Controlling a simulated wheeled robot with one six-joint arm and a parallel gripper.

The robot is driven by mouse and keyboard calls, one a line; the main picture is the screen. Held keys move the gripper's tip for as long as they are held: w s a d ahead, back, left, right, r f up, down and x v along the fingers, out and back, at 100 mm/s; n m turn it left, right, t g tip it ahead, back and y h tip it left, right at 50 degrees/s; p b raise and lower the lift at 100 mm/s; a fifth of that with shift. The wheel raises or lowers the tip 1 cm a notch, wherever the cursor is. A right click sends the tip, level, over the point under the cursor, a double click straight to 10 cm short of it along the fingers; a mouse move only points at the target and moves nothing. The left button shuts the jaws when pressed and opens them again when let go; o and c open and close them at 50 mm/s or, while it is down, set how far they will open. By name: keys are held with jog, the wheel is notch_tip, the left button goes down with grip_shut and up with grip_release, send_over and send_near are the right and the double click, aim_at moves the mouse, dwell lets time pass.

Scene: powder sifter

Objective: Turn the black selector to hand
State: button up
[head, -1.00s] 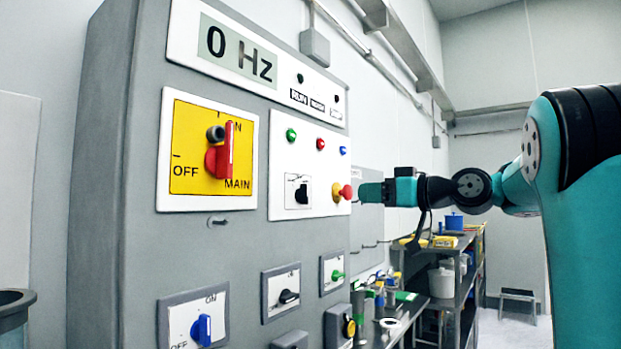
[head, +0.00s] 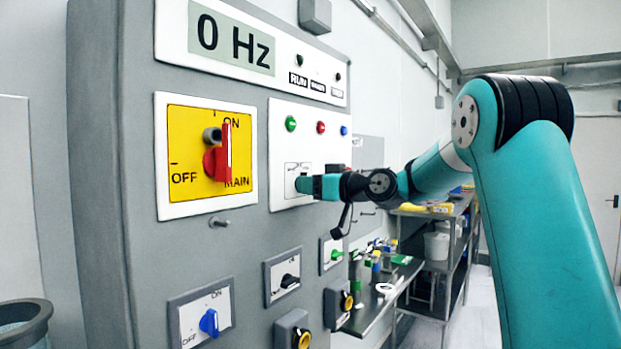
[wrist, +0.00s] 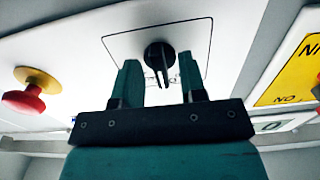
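The black selector (wrist: 160,58) shows in the wrist view on a white plate with a thin outlined square. Its handle points down in that picture. My gripper (wrist: 159,72) is open, with one green finger on each side of the selector and a gap to both. In the head view my gripper (head: 304,185) is at the small selector plate (head: 293,168) and hides the selector knob. I cannot tell there whether the fingertips touch the plate.
A red mushroom button (wrist: 26,99) on a yellow collar is left of the selector in the wrist view. The yellow main switch plate (head: 190,145) with its red handle is left of my gripper. Green (head: 291,123), red (head: 321,127) and blue (head: 344,130) lamps sit above.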

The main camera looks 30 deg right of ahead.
grip_shut()
jog(key=shift+f+b, duration=0.15)
jog(key=shift+b, duration=0.3)
jog(key=shift+n+b, duration=4.5)
jog(key=shift+b, duration=3.35)
